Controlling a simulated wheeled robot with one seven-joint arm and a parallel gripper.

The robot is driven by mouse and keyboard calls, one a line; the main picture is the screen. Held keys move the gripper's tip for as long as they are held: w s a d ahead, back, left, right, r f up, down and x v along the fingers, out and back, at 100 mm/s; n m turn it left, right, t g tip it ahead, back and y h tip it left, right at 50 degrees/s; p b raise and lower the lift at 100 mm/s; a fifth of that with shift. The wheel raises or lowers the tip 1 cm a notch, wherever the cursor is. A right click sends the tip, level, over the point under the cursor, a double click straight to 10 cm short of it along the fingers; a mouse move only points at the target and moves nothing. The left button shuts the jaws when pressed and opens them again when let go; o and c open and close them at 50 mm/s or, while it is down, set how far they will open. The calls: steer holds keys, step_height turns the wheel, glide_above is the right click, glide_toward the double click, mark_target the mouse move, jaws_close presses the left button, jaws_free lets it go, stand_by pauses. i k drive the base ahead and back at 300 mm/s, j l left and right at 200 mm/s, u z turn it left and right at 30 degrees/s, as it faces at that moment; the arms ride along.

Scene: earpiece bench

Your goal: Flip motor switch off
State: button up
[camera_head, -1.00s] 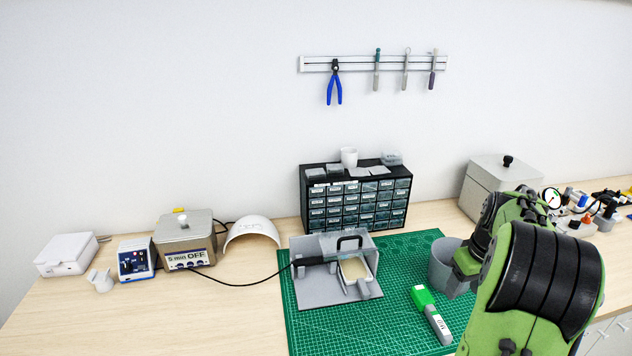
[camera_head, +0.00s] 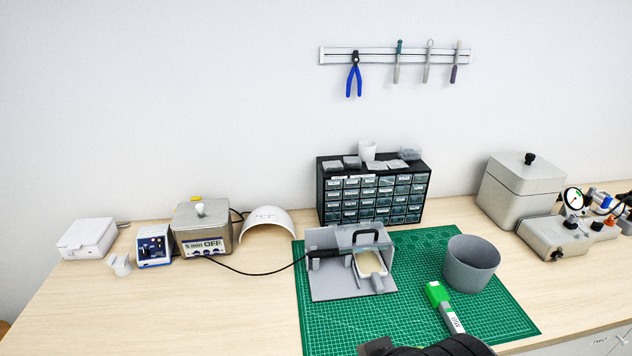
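A small blue-and-white control box (camera_head: 153,247) stands at the left of the bench, its front towards me. Small controls show on its front, but I cannot tell which is the motor switch or how it is set. My gripper's fingertips are not visible. Only a dark part of my arm shows at the bottom edge, right of centre, far from the control box.
A metal box marked "5 min OFF" (camera_head: 203,230) and a white curved cover (camera_head: 267,224) stand right of the control box. A white case (camera_head: 88,239) and small cup (camera_head: 120,265) are left. A grey bin (camera_head: 471,263) and green-headed tool (camera_head: 438,295) are on the mat (camera_head: 410,315). Front-left bench is clear.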

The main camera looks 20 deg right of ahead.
mark_target(159, 241)
steer(key=z, duration=0.95)
steer(key=u, duration=1.75)
